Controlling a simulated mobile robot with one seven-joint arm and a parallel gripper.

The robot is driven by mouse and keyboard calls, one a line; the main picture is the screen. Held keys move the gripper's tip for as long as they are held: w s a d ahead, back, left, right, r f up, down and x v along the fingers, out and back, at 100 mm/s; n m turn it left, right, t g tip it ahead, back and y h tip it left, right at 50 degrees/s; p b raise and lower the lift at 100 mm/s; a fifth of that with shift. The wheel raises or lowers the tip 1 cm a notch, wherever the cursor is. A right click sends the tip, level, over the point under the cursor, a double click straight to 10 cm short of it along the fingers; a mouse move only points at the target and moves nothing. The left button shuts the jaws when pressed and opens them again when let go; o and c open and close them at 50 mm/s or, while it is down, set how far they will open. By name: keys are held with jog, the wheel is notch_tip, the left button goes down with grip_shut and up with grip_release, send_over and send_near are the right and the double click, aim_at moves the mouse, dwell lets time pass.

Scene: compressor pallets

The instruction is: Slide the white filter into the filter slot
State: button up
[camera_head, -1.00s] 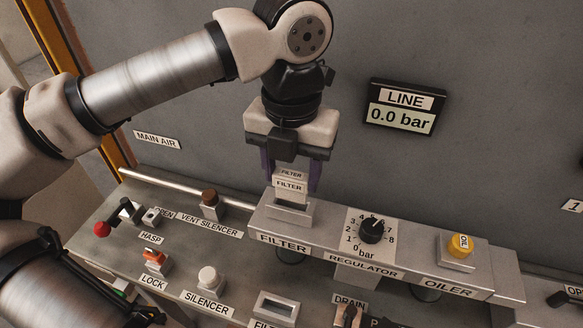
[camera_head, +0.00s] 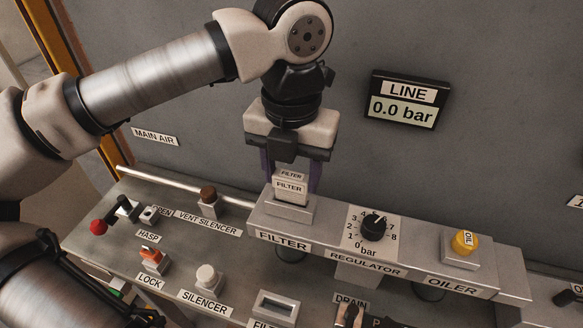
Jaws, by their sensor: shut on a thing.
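The white filter (camera_head: 289,189), labelled FILTER, is held upright between the purple fingers of my gripper (camera_head: 290,178). Its lower end meets the raised filter slot (camera_head: 290,208) on the grey block, above the FILTER label. The slot's opening is covered by the filter, so the lower end looks to be in it; how deep it sits I cannot tell. My gripper points straight down and is shut on the filter.
The regulator dial (camera_head: 373,228) and the yellow oiler cap (camera_head: 464,243) stand to the right on the same block. An empty slotted holder (camera_head: 277,306) is in front.

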aim_at(292, 175)
jog(key=shift+f+b, duration=1.3)
jog(key=shift+f, duration=0.15)
jog(key=o, duration=1.4)
notch_tip(292, 175, up, 14)
jog(key=shift+f, duration=0.1)
